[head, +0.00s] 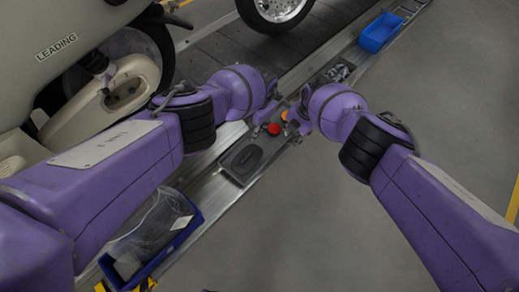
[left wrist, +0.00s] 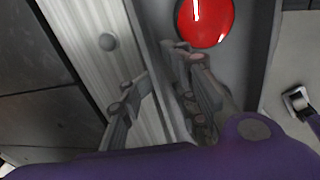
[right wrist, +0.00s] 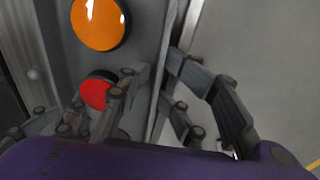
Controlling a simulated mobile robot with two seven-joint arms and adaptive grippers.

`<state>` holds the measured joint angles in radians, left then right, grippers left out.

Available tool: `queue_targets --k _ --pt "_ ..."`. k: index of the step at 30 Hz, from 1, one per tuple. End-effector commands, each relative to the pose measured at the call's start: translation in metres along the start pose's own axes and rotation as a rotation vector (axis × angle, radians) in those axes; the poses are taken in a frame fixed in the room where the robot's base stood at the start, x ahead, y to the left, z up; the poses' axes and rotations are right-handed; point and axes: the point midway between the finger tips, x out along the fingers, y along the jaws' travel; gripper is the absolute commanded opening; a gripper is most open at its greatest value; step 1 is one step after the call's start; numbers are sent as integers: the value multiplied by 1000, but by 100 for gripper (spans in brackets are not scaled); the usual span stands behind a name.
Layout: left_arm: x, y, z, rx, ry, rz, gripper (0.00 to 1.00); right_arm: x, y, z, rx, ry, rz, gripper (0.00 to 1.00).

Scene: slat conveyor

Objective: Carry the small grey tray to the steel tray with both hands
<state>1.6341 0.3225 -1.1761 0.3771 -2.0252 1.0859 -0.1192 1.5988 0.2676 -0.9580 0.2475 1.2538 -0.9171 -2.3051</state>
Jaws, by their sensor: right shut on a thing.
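The small grey tray (left wrist: 245,65) lies on the conveyor's edge, with a red dome (head: 274,128) and an orange dome (right wrist: 98,22) on it. My left gripper (left wrist: 163,92) is open, its fingers on either side of the tray's left rim with a gap between them. My right gripper (right wrist: 157,88) is shut on the tray's right rim. In the head view my wrists hide much of the tray. A dark shallow tray (head: 228,172) with an oval thing in it lies nearer; I cannot tell whether it is the steel tray.
A blue bin (head: 378,34) and a tray of metal parts (head: 340,72) stand farther along the edge. A blue bin with a clear bag (head: 150,228) is at lower left. A cream vehicle body (head: 60,65) stands at left. The floor at right is free.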

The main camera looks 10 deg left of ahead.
Motion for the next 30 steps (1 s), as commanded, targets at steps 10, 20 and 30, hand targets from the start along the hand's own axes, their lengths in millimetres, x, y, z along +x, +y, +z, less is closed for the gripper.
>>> queue_targets --k 10,20,30 --pt "-30 3 0 4 -5 7 23 4 0 -7 0 10 1 23" --pt "-69 2 0 2 -5 8 23 2 0 -3 0 2 0 23" --pt "-79 1 -1 1 -4 9 23 2 -1 -1 0 0 -1 23"
